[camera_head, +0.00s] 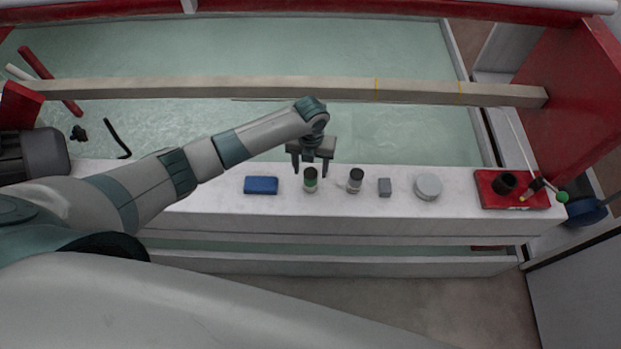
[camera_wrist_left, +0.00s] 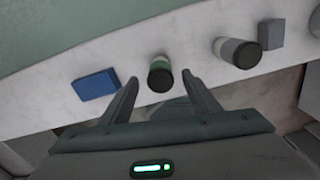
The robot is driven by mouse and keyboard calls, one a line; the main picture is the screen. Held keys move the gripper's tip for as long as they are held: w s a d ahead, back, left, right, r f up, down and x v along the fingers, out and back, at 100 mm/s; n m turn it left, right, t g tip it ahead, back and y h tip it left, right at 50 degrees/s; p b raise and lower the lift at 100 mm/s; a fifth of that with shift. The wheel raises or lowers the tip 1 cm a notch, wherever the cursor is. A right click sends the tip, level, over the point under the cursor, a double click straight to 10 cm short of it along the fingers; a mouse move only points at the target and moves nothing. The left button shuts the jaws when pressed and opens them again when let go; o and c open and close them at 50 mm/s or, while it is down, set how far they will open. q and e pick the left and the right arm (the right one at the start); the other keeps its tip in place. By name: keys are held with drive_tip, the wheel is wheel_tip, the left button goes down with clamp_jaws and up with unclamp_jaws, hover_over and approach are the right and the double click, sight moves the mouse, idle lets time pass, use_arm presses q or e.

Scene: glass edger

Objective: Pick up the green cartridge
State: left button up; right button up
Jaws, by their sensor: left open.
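The green cartridge (camera_head: 310,181) stands upright on the white ledge, with a dark top and a green band. It also shows in the left wrist view (camera_wrist_left: 160,75), just beyond and between my fingertips. My left gripper (camera_head: 311,170) is open above the cartridge, its two fingers spread to either side of it. My right gripper is not in view.
On the ledge (camera_head: 225,203), a blue block (camera_head: 261,185) lies left of the cartridge. A grey cartridge with a dark top (camera_head: 355,180), a small grey block (camera_head: 385,187), a round grey disc (camera_head: 427,186) and a red tray (camera_head: 487,198) stand to the right. A beam (camera_head: 220,88) crosses behind.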

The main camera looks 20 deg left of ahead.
sight(311, 172)
use_arm(q)
drive_tip(key=shift+f+p, duration=0.3)
drive_tip(key=shift+f, duration=0.05)
drive_tip(key=shift+f+p, duration=0.35)
drive_tip(key=shift+f, duration=1.25)
drive_tip(key=c, duration=1.2)
drive_tip(key=shift+r, duration=0.15)
drive_tip(key=shift+c, duration=0.2)
